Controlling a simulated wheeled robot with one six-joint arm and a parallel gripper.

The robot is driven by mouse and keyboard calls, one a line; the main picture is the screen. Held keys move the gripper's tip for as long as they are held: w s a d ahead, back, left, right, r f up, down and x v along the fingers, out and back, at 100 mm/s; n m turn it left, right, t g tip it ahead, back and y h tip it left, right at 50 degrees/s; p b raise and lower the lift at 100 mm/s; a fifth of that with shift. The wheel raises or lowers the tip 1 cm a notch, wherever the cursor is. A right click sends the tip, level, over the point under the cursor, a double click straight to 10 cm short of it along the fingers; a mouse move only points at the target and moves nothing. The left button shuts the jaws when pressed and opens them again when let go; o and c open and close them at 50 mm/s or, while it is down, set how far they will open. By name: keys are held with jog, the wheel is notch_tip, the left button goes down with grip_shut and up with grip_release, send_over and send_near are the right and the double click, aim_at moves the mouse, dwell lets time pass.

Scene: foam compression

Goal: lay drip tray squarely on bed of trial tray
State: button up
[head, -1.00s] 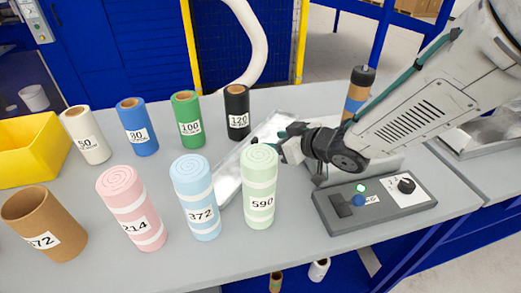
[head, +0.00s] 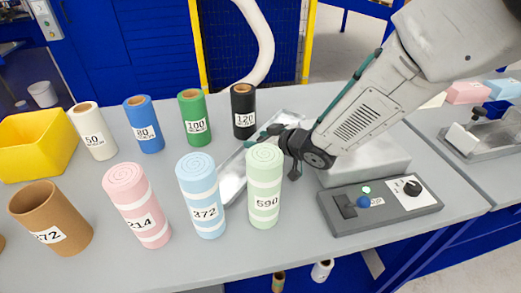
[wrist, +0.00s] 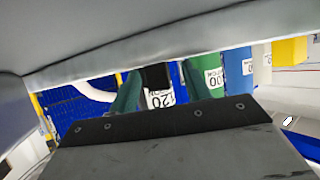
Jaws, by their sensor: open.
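A long, shiny metal tray (head: 233,182) lies at a slant on the table, partly hidden behind the pale green 590 roll and my gripper. I cannot tell whether it is the drip tray. My gripper (head: 268,135) is open, low over the tray's right side. I cannot tell whether it touches the tray. In the wrist view, which is upside down, its teal fingers (wrist: 160,88) stand apart, with the black 120 roll beyond them. A grey surface with a pale rim (wrist: 180,50) crosses the top there. Another metal tray (head: 480,145) with a clamp stands on the right table; it may be the trial tray.
Pink, blue and green foam rolls (head: 202,195) stand in front of the tray. White, blue, green and black rolls (head: 195,120) stand behind. A grey control box (head: 385,210) with a knob sits at right. A yellow bin (head: 35,145) is at left.

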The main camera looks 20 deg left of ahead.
grip_shut()
